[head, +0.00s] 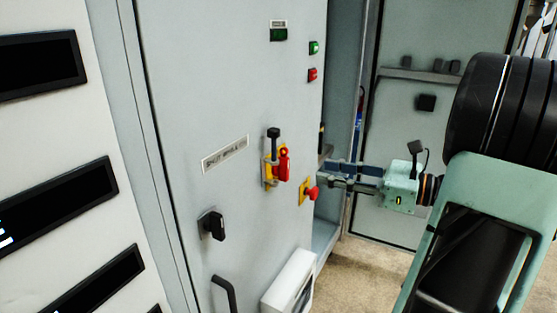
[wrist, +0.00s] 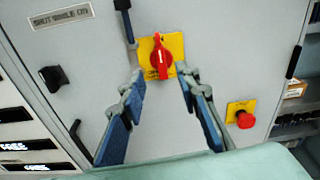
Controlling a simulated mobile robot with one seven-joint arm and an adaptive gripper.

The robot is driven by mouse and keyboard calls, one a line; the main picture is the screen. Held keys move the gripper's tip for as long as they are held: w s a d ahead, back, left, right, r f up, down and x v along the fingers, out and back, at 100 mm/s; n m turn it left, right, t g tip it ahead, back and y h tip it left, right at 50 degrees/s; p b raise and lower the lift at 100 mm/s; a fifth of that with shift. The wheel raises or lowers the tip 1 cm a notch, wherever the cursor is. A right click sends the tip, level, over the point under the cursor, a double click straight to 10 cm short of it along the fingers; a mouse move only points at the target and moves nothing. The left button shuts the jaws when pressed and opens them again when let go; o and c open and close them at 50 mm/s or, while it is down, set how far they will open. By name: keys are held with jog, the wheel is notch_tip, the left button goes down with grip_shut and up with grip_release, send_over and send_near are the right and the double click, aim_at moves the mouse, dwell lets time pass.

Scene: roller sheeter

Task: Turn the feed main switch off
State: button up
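The likely feed main switch is a red rotary handle (wrist: 161,60) on a yellow plate (wrist: 176,42); its handle is roughly upright in the wrist view. In the head view the red handle (head: 284,164) sits on the grey cabinet door, beside a black-knobbed lever (head: 273,140). My gripper (head: 322,172) is to the right of the switch in the head view, level with it. In the wrist view my gripper (wrist: 161,80) is open and empty, its fingers on either side of the handle, seemingly apart from it. The switch's lettering is too small to read.
A red mushroom button (head: 312,193) on yellow is below right of the switch. A black rotary knob (head: 212,225), a black door handle (head: 225,292) and a white box (head: 288,283) are lower. Green (head: 314,47) and red (head: 313,74) buttons are above. An open cabinet bay is behind my gripper.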

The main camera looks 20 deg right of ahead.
aim_at(288, 160)
jog(key=shift+m+t+y, duration=0.3)
jog(key=shift+m+t, duration=0.1)
jog(key=shift+m, duration=0.2)
jog(key=x, duration=1)
jog(key=shift+w+a+r, duration=0.15)
jog(key=shift+w+a, duration=0.05)
jog(key=shift+w, duration=0.05)
jog(key=shift+c, duration=0.7)
grip_shut()
